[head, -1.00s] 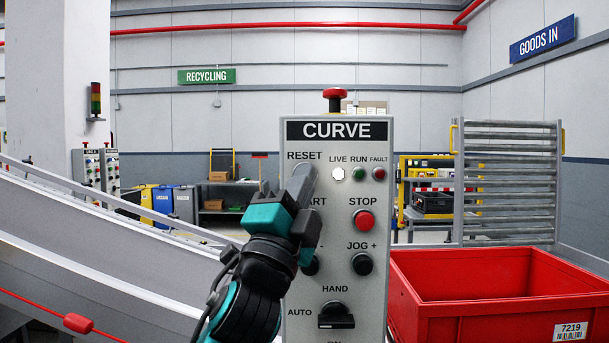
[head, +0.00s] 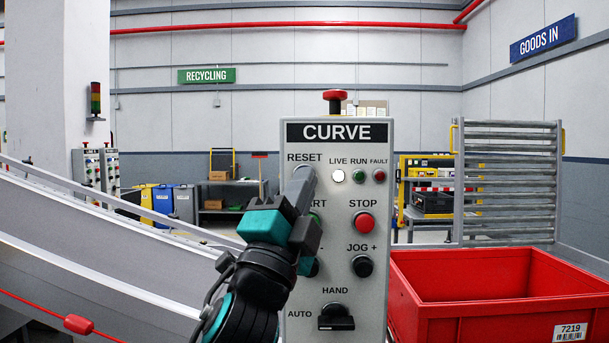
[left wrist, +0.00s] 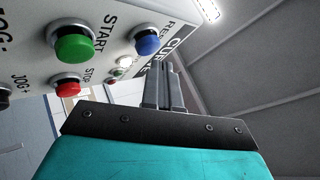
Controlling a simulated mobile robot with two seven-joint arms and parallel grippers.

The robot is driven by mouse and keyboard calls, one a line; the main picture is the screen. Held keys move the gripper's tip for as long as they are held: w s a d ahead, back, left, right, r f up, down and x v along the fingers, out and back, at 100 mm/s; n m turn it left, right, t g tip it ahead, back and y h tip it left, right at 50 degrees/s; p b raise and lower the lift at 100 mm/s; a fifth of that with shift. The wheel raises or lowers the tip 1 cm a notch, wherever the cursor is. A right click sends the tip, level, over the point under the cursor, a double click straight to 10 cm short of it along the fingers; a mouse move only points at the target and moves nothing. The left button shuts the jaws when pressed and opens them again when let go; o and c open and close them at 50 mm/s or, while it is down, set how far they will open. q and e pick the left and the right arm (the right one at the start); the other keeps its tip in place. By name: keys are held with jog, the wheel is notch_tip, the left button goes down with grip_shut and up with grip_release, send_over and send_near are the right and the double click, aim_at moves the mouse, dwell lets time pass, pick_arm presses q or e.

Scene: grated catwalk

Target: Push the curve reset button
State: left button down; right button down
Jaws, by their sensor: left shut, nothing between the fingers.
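The grey control panel headed CURVE (head: 380,143) stands upright in front of me. My left gripper (head: 304,172) is shut and empty, with its fingertips just under the RESET label, and it hides the reset button in the head view. The left wrist view shows the blue reset button (left wrist: 147,41) just beyond the tips of the shut fingers (left wrist: 159,66). I cannot tell whether the tips touch it. The green START button (left wrist: 74,45) lies left of it in that view. My right gripper is not in view.
The panel also carries a red STOP button (head: 364,221), a black JOG + button (head: 362,265), a mode switch (head: 336,317) and a red mushroom button (head: 334,98) on top. A red crate (head: 480,290) stands at right, a sloping conveyor (head: 90,255) at left.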

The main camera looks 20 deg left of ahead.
pick_arm(q)
jog(key=shift+s, duration=0.15)
jog(key=shift+s+d+p, duration=0.15)
jog(key=shift+s+d, duration=0.1)
jog(key=shift+s, duration=0.55)
jog(key=shift+s+d+p, duration=0.2)
jog(key=shift+s+d, duration=0.05)
jog(key=shift+s, duration=0.55)
jog(key=shift+s+d+p, duration=0.15)
jog(key=shift+s+d, duration=0.1)
jog(key=shift+s, duration=0.55)
jog(key=a+f+n+g+y, duration=0.25)
jog(key=f+n+g, duration=0.25)
jog(key=f, duration=0.9)
jog(key=a+f+n+g+y, duration=0.2)
jog(key=a+f+n+g, duration=0.3)
jog(key=f, duration=0.9)
jog(key=s+f+n+g+h, duration=0.2)
jog(key=s+f+n+g, duration=0.3)
jog(key=s+f+g, duration=1.15)
jog(key=w+d+f+t+h, duration=0.1)
jog(key=w+d+f+t, duration=0.1)
jog(key=f+t, duration=0.9)
jog(key=shift+d+f+m, duration=0.3)
jog(key=shift+d+f, duration=0.35)
jog(key=shift+f, duration=0.05)
